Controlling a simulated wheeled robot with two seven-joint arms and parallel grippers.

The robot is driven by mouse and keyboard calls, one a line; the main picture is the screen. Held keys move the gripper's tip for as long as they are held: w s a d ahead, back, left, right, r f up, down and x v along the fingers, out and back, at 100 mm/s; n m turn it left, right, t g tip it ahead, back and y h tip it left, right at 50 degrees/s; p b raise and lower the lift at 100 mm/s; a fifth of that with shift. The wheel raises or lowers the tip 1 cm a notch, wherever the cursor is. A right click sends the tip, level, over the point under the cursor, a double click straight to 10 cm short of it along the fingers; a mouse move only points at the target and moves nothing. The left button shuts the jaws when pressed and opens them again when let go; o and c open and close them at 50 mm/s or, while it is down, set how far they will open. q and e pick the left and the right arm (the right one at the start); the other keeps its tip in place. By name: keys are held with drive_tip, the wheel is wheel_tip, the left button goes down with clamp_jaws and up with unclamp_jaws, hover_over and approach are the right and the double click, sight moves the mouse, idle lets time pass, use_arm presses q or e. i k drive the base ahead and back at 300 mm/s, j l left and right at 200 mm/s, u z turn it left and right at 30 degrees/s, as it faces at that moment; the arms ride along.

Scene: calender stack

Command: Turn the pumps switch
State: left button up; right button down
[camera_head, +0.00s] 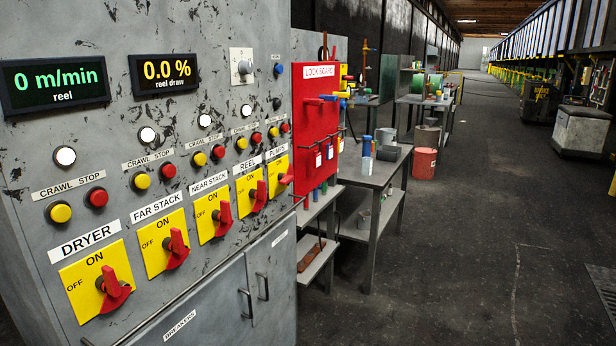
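The pumps switch (285,180) is a red rotary handle on a yellow plate (275,168) under the label PUMPS. It is the last switch at the right end of the row on the grey control cabinet. The plate is seen at a steep angle, and its handle sticks out toward the cabinet's right edge. The exact setting of the handle is hard to tell. Neither of my grippers shows in the head view.
Red switches for REEL (259,196), NEAR STACK (223,217), FAR STACK (177,249) and DRYER (113,289) sit left of it. A red lock board (317,130) and a grey bench (372,174) stand to the right. The floor (460,240) there is clear.

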sight(287, 178)
drive_tip(key=i+l+u, duration=0.1)
drive_tip(key=l, duration=0.35)
drive_tip(key=i+l+u, duration=0.15)
drive_tip(key=i+l, duration=0.15)
drive_tip(key=l, duration=0.2)
drive_tip(key=i+l+u, duration=0.1)
drive_tip(key=l, duration=0.35)
drive_tip(key=i+l+u, duration=0.15)
drive_tip(key=l, duration=0.35)
drive_tip(key=i+l+u, duration=0.1)
drive_tip(key=l, duration=0.45)
drive_tip(key=i+l+u, duration=0.1)
drive_tip(key=l, duration=0.4)
drive_tip(key=i+l+u, duration=0.15)
drive_tip(key=l, duration=0.4)
